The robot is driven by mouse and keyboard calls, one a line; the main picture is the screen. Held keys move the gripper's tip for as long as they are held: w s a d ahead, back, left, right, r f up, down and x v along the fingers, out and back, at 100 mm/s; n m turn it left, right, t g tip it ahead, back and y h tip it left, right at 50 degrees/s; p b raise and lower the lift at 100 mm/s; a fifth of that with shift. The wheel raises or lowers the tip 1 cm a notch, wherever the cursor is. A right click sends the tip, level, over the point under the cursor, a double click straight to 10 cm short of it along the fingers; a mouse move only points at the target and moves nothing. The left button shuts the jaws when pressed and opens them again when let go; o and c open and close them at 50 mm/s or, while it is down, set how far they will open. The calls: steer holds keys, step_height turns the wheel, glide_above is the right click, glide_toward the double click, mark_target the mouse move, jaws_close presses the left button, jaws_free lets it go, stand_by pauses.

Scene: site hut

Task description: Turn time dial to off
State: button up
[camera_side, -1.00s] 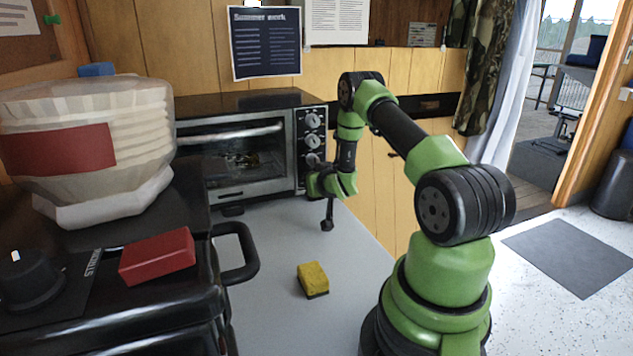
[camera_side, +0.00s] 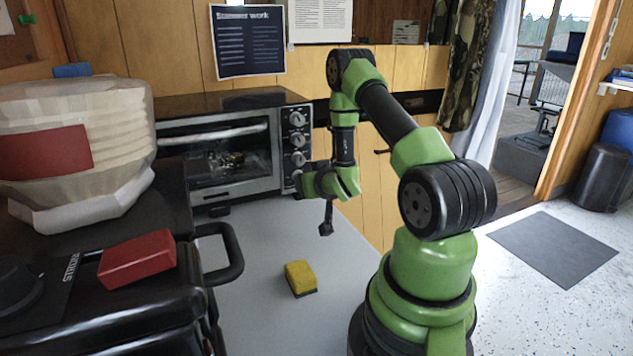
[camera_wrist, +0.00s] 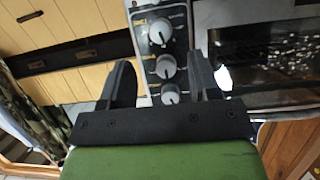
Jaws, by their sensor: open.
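The toaster oven (camera_side: 230,150) stands against the wall, with a column of round grey dials on the right of its front. Three dials show clearly in the side view: top (camera_side: 297,119), middle (camera_side: 298,139) and lower (camera_side: 299,159). I cannot read which is the time dial or its setting. My gripper (camera_side: 301,184) is open and empty at the lower end of the panel, its fingers pointing at the oven. In the wrist view my gripper (camera_wrist: 160,59) has its two dark fingers apart, with the dial column (camera_wrist: 166,66) showing between them; I see no clear contact.
A yellow sponge (camera_side: 300,278) lies on the grey counter (camera_side: 255,315). A red block (camera_side: 137,258) lies on the black appliance at the left, whose handle (camera_side: 228,250) sticks out over the counter. The counter before the oven is mostly clear.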

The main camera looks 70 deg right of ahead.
steer(key=v, duration=0.3)
stand_by(0.4)
steer(key=w+d+f+m, duration=0.1)
steer(key=w+d, duration=0.1)
steer(key=w+d+f+m+t+y, duration=0.1)
steer(key=w+d, duration=0.1)
steer(key=w+d+f+m+t, duration=0.1)
steer(key=w+d+m, duration=0.1)
steer(key=shift+w+d+f+y, duration=0.25)
steer(key=shift+d+f+y, duration=0.15)
stand_by(0.3)
steer(key=shift+c, duration=0.4)
steer(key=c, duration=0.8)
steer(key=shift+c, duration=0.2)
